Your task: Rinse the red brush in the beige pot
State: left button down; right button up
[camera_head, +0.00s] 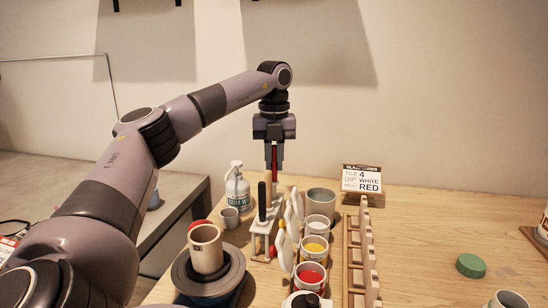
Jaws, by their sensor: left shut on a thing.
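My left gripper (274,146) points down over the table and is shut on the red brush (274,162). The brush hangs upright just above or in the tool rack (262,226); I cannot tell whether its lower end is clear of the rack. A beige cylindrical pot (205,249) stands on the dark round wheel at the front left. A wider grey-beige pot (321,197) stands at the back of the row of glaze pots, right of the gripper. I cannot tell for sure which is the beige pot. My right gripper is out of view.
Pots of white (317,224), yellow (314,246) and red glaze (311,274) line up in front. A pump bottle (237,187) and a small grey cup (229,218) stand left. A wooden rack (361,250) and a sign (362,179) are right. The table's right side is mostly free.

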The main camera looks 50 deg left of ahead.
aim_at(274, 147)
pick_arm(q)
jog(key=shift+f+b, duration=0.45)
jog(key=shift+f, duration=1.65)
dwell(0.9)
jog(key=c, duration=1)
grip_release()
jog(key=shift+r, duration=3.6)
